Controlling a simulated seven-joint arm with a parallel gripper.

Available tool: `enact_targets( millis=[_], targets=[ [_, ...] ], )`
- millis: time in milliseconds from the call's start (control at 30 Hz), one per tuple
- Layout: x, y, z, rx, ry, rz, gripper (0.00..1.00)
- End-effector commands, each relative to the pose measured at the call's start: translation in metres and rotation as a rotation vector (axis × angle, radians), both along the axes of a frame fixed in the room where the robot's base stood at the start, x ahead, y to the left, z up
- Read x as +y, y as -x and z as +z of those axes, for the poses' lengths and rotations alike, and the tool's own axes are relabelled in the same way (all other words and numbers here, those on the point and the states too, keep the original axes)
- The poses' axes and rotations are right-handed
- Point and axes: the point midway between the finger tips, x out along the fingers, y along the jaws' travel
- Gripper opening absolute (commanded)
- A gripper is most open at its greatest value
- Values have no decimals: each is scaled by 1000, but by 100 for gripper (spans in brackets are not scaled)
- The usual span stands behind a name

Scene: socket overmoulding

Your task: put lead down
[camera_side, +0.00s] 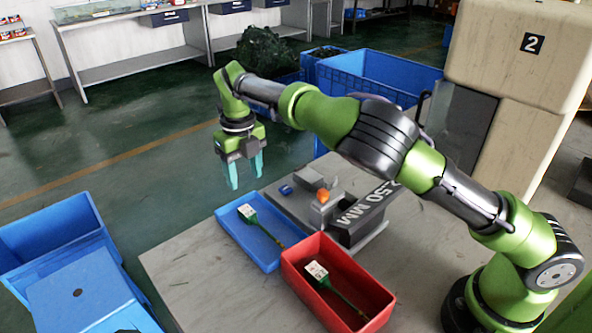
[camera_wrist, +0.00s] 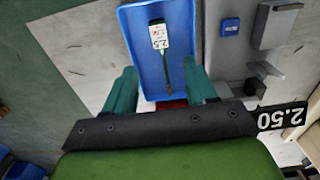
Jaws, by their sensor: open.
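One lead (camera_side: 257,222) with a white tagged head and green cable lies in the blue tray (camera_side: 226,213). It also shows in the wrist view (camera_wrist: 159,42), lying lengthwise in the tray. A second lead (camera_side: 327,282) of the same kind lies in the red tray (camera_side: 299,258). My gripper (camera_side: 246,183) is open and empty, raised above the table's far edge, behind the blue tray in the side view. In the wrist view its two teal fingers stand apart on either side of the tray's near end.
A grey fixture marked 2.50 MM (camera_side: 361,217) stands right of the trays, with an orange part (camera_side: 323,196) and a small blue part (camera_side: 286,189). Blue crates (camera_side: 84,279) stand on the floor at left. The table (camera_side: 190,270) is bare left of the trays.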

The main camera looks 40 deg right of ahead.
Motion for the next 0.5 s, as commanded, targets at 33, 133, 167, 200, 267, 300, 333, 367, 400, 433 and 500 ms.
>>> enact_targets(
  millis=[33,133,167,200,267,300,333,367,400,433,500],
  targets=[
    [-1,0,4,-1,-2,1,56],
    [-13,1,15,-7,-27,31,56],
    [-19,2,20,-12,-42,54,56],
    [-29,4,28,-22,-68,95,56],
    [-48,11,41,-44,-114,182,56],
    [-61,17,51,-66,-146,257,56],
    [-71,23,57,-87,-170,319,56],
    [-80,30,64,-111,-191,388,56],
    [-90,40,73,-146,-214,487,56],
    [-97,48,79,-174,-228,562,56],
    [-109,69,93,-248,-242,746,56]
  ],
)
